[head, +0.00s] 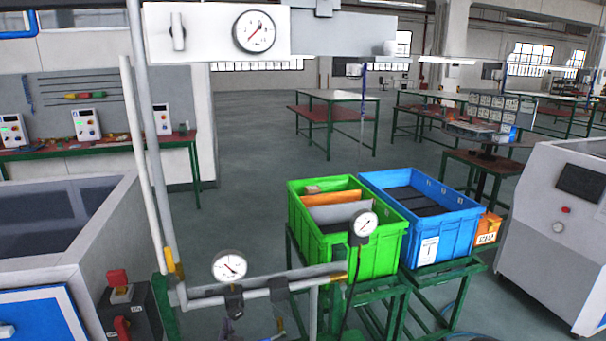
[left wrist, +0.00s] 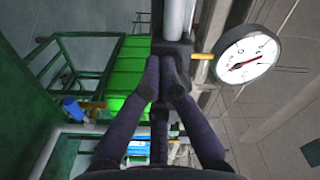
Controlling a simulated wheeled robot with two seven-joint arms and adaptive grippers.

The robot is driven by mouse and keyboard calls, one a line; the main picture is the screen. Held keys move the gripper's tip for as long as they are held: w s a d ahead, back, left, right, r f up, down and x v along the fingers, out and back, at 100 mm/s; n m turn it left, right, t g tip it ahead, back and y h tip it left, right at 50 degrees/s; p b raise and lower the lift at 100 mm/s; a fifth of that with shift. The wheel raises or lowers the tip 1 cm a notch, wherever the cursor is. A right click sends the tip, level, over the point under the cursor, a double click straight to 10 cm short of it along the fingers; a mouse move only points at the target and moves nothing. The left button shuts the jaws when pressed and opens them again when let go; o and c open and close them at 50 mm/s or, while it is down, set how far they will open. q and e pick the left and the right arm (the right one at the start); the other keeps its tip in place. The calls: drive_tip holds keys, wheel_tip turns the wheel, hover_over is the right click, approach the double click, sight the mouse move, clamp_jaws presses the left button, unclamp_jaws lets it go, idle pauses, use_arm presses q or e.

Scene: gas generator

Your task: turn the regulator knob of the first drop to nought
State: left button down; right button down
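A low pipe (head: 262,288) carries dark regulators. The first drop's regulator (head: 233,300) sits under a round white gauge (head: 229,266). In the left wrist view the gauge (left wrist: 250,54) joins a black regulator block (left wrist: 172,50) by a brass fitting, its red needle slanting across the dial. My left gripper (left wrist: 163,68) has its dark fingertips together right at this block; whether any of the knob is between them is hidden. In the head view only a small dark part of my left gripper (head: 226,328) shows, below the regulator. My right gripper is not in view.
A second gauge (head: 363,223) stands right of the first with a hose below it. A green crate (head: 370,258) and a blue crate (head: 450,238) stand behind on green frames. A white panel with a large gauge (head: 255,31) hangs above. A white cabinet (head: 545,245) stands at right.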

use_arm(q)
drive_tip(key=shift+w+d+f+b, duration=0.15)
drive_tip(key=shift+d+f+b, duration=0.4)
drive_tip(key=shift+d+f, duration=0.05)
drive_tip(key=shift+a+f, duration=0.1)
idle(0.5)
drive_tip(key=p+v, duration=0.1)
drive_tip(key=v, duration=0.5)
drive_tip(key=shift+f, duration=0.2)
idle(0.3)
drive_tip(key=shift+a, duration=0.1)
